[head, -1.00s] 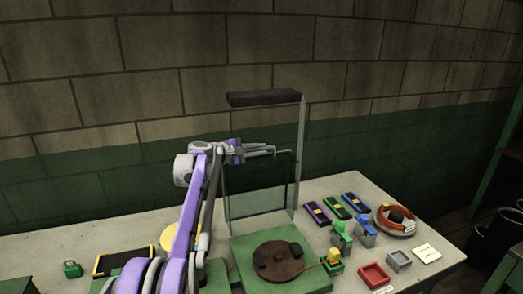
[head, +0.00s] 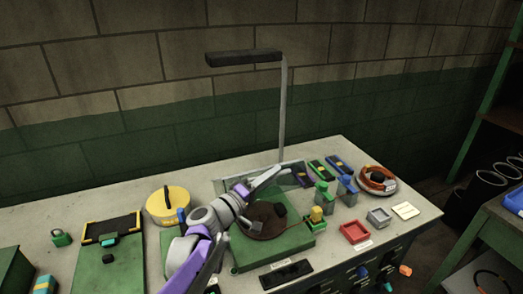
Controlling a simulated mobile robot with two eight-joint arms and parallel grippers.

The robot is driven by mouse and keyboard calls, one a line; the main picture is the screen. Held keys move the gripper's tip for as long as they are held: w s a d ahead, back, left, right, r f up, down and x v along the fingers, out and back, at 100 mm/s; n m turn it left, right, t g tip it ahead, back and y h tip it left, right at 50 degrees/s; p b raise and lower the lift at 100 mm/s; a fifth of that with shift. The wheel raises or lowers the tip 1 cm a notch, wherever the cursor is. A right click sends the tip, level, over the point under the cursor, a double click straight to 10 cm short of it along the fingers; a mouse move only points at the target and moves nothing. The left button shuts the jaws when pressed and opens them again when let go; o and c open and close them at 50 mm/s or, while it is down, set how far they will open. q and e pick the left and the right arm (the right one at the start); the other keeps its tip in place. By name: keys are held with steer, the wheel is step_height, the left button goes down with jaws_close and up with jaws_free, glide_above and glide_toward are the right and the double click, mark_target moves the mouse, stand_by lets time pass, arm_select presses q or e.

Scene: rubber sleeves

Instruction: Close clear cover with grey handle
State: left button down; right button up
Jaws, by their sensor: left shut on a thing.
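The clear cover (head: 292,176) shows as a low grey-green pane behind and above the green base (head: 294,240), which carries a round brown disc (head: 268,228). The pane is tilted well down from upright, but I cannot tell its exact angle. My left gripper (head: 258,186) is over the disc at the cover and is shut on its grey handle. The handle is mostly hidden by my fingers. My right gripper is not in view.
A dark overhead bar (head: 243,57) on a thin post (head: 283,110) stands behind the base. A yellow round container (head: 168,206) is left of my wrist. Small clamps, a red tray (head: 355,232) and a cable coil (head: 378,180) lie to the right.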

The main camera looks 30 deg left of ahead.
arm_select(q)
steer(key=s+d+f+m+b, duration=0.2)
steer(key=f+b, duration=0.1)
steer(key=f, duration=0.3)
steer(key=s+d+f+m+h+b, duration=0.1)
steer(key=s+d+f+b, duration=0.1)
steer(key=f, duration=0.5)
steer(key=s+d+f+m+t+h+b, duration=0.1)
steer(key=s+d+f+m+b, duration=0.1)
steer(key=f+b, duration=0.4)
steer(key=shift+s+d+f+m, duration=0.15)
steer(key=shift+s+d, duration=0.1)
steer(key=shift+d, duration=0.3)
steer(key=shift+s+d+m, duration=0.15)
steer(key=shift+s+d, duration=0.05)
steer(key=shift+d, duration=0.3)
steer(key=shift+f, duration=0.1)
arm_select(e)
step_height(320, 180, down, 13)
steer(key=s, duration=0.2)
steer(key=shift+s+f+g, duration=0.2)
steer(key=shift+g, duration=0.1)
arm_select(q)
steer(key=shift+d, duration=0.1)
steer(key=c, duration=0.8)
jaws_free()
steer(key=shift+f, duration=0.1)
steer(key=shift+c, duration=0.2)
